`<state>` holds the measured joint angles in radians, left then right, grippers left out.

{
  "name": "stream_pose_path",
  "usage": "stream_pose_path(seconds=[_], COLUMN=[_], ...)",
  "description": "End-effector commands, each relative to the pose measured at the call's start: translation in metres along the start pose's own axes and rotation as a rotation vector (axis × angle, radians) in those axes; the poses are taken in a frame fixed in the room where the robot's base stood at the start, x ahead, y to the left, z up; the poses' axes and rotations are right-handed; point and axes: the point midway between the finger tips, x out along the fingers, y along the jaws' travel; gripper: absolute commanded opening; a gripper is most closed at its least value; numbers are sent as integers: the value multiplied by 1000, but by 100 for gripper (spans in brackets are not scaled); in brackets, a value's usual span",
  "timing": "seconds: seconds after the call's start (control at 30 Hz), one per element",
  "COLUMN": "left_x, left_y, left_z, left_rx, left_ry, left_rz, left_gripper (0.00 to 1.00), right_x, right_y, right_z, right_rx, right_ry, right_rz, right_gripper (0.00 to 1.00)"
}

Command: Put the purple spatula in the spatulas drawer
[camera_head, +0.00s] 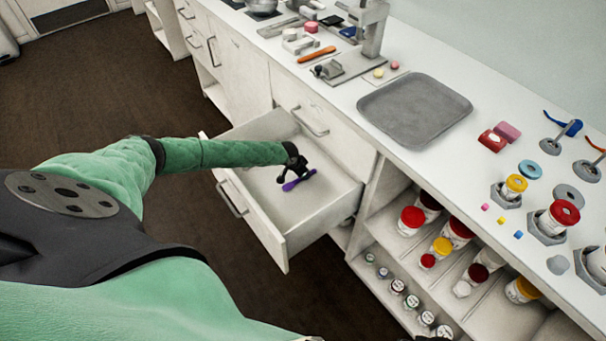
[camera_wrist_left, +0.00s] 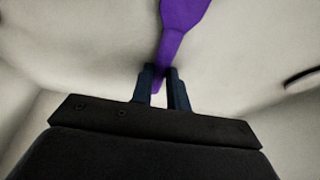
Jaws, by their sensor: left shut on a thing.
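The purple spatula (camera_head: 299,180) is over the open drawer (camera_head: 274,237) in the head view. My left gripper (camera_head: 290,178) reaches in above the drawer and is shut on the spatula's handle. In the left wrist view the purple spatula (camera_wrist_left: 181,18) runs up from between the two fingers of the left gripper (camera_wrist_left: 161,80), its wider part at the top edge. The drawer's inside is otherwise bare where it shows. I cannot tell whether the spatula touches the drawer floor.
The counter above holds a grey tray (camera_head: 414,110), an orange spatula-like thing (camera_head: 317,55) and red blocks (camera_head: 492,139). Open shelves right of the drawer hold several jars (camera_head: 411,221). The dark floor in front is clear.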

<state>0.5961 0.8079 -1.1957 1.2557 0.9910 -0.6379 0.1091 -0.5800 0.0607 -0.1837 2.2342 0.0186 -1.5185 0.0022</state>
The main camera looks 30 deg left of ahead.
Motion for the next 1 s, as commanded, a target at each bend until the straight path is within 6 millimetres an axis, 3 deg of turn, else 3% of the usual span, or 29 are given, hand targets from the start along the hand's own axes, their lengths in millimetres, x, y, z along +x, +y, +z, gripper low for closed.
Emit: stream_pose_path(seconds=[0.03, 0.13, 0.57, 0.77, 1.0], left_x=[0, 0, -6, -36, -82], left_y=[0, 0, -1, -1, -1], left_z=[0, 0, 0, 0, 1], left_rx=[0, 0, 0, 2, 2], left_ry=[0, 0, 0, 1, 0], left_rz=[0, 0, -1, 0, -1], left_gripper=[20, 38, 38, 38, 38], right_x=[-2, -5, 1, -1, -32], right_y=[0, -1, -2, -1, -1], right_z=[-1, -2, -2, 1, -2], right_rx=[0, 1, 5, 3, -1], right_ry=[2, 8, 6, -4, 9], right_rz=[0, -1, -4, -3, -2], right_gripper=[36, 36, 36, 36, 36])
